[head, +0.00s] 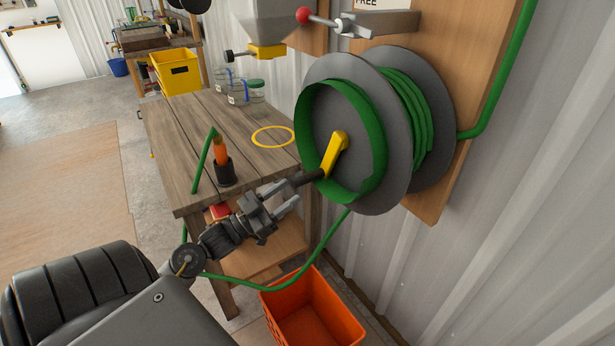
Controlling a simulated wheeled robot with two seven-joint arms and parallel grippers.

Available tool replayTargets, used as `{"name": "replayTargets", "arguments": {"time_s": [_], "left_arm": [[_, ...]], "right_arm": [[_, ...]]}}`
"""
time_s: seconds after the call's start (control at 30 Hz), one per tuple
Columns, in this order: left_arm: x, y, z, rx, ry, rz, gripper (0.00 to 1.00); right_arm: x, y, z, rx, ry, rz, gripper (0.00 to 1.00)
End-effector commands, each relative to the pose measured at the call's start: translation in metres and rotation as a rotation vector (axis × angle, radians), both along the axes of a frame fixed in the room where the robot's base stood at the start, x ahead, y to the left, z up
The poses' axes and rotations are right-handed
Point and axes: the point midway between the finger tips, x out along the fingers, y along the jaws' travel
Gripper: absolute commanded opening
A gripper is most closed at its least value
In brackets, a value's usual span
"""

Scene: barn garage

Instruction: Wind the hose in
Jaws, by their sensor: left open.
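A grey hose reel (317,85) is mounted on a wooden board on the right wall. Several turns of green hose (405,105) are wound on its drum. A yellow crank arm (336,150) on its front face carries a dark handle (311,177) pointing left. My left gripper (289,194) is open at the handle's outer end; I cannot tell whether it touches. Loose hose hangs from the reel, sags under the table and passes behind my left arm. A green length meets an orange nozzle (221,150) in a black holder (225,173) on the table. My right gripper is out of view.
The wooden table (185,125) holds glass jars (257,95) and a yellow ring marking (273,137). An orange crate (345,318) stands below the reel. A grey hopper with a red-knobbed lever (304,15) hangs above. A yellow bin (178,72) stands behind. Open floor lies left.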

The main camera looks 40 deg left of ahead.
Motion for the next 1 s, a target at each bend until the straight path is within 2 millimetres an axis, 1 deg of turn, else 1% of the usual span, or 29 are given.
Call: {"name": "replayTargets", "arguments": {"time_s": [0.03, 0.1, 0.2, 0.33, 0.5, 0.77, 0.8, 0.83, 1.0], "left_arm": [[0.009, -0.003, 0.007, 0.000, -0.005, -0.001, 0.43], [0.021, -0.008, 0.012, -0.001, -0.005, 0.000, 0.43], [0.036, -0.013, 0.018, 0.000, -0.004, 0.000, 0.43], [0.050, -0.019, 0.024, -0.001, -0.003, 0.000, 0.43], [0.059, -0.022, 0.027, 0.001, -0.001, 0.000, 0.43], [0.060, -0.023, 0.027, 0.001, 0.000, 0.000, 0.43], [0.060, -0.023, 0.027, 0.001, 0.000, 0.000, 0.42], [0.060, -0.023, 0.027, 0.001, 0.000, 0.000, 0.38], [0.060, -0.023, 0.027, 0.001, -0.001, 0.000, 0.16]], "right_arm": [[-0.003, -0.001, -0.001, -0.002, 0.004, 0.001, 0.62], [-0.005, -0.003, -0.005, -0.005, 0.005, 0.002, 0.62], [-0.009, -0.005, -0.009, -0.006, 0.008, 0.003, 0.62], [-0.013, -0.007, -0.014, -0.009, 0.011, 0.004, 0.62], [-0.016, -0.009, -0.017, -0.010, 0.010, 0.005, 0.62], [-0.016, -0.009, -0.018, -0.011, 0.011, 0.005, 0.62], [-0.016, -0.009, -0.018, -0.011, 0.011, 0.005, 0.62], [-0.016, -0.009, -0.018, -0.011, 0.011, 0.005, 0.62], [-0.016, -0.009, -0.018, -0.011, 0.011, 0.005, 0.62]]}}
